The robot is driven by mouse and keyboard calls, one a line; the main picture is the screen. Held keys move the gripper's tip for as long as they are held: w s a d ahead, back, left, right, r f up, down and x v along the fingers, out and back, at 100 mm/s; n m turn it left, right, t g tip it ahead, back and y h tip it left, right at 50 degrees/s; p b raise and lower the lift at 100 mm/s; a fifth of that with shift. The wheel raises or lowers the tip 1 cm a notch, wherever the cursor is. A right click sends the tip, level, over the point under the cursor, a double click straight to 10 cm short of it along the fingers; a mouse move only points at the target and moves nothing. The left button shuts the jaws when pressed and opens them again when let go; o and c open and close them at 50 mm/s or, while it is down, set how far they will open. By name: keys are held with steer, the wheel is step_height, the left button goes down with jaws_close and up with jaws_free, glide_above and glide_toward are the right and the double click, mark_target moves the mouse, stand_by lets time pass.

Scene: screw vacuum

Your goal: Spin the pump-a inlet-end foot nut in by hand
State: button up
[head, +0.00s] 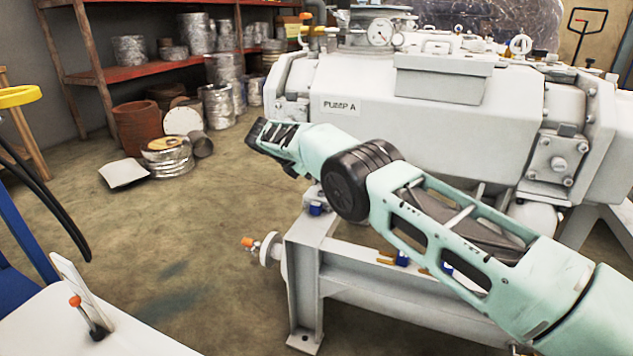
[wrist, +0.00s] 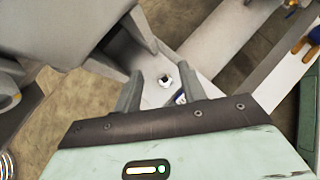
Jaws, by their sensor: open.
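In the wrist view, a small pale metal nut on a stud (wrist: 165,80) stands up from a light grey foot plate. The opening in its top shows as a dark spot. My gripper (wrist: 159,74) is open, with one finger on either side of the nut. Gaps show between the nut and both fingers; I cannot tell the height of the fingertips over the plate. Pump A (head: 430,112) is the big white machine in the head view, with its name label. My arm crosses in front of it, and I cannot make out the fingers or nut there.
A light grey frame (head: 303,265) carries the pump. A grey pump part (wrist: 65,30) overhangs the upper left of the wrist view.

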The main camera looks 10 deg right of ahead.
step_height(320, 180, up, 6)
steer(key=shift+f+p, duration=0.15)
steer(key=shift+p, duration=0.75)
steer(key=s+d+r+m+t+y+p, duration=0.1)
steer(key=s+d+r+m+y+p, duration=0.15)
steer(key=m+y+p, duration=0.5)
steer(key=s+d+r+m+t+y+p, duration=0.1)
steer(key=s+r+m+y+p, duration=0.3)
steer(key=m, duration=0.7)
steer(key=shift+n+h, duration=0.25)
steer(key=shift+h, duration=0.5)
steer(key=x, duration=0.6)
steer(key=b+x, duration=0.1)
steer(key=x, duration=0.4)
steer(key=b+x, duration=0.1)
steer(key=x, duration=0.5)
steer(key=shift+s+d+f, duration=0.2)
steer(key=shift+f, duration=0.3)
